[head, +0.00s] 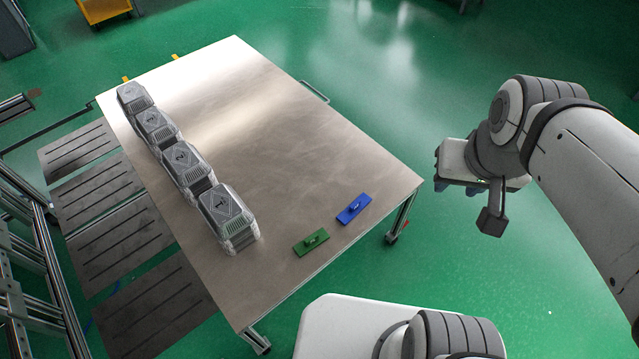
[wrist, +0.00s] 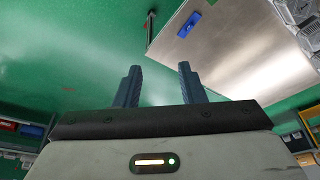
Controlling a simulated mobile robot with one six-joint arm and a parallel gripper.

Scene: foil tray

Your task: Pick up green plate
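The green plate (head: 311,241) lies flat near the front edge of the metal table, with a small raised handle on top. In the wrist view I cannot see the green plate. My gripper (head: 459,188) is to the right of the table, beyond its right corner and apart from both plates. In the wrist view my gripper (wrist: 159,84) shows two dark blue fingers set apart with nothing between them.
A blue plate (head: 353,209) lies right of the green plate; it also shows in the wrist view (wrist: 189,24). Several grey boxes (head: 228,216) stand in a row along the table's left side. The middle of the metal table (head: 280,130) is bare.

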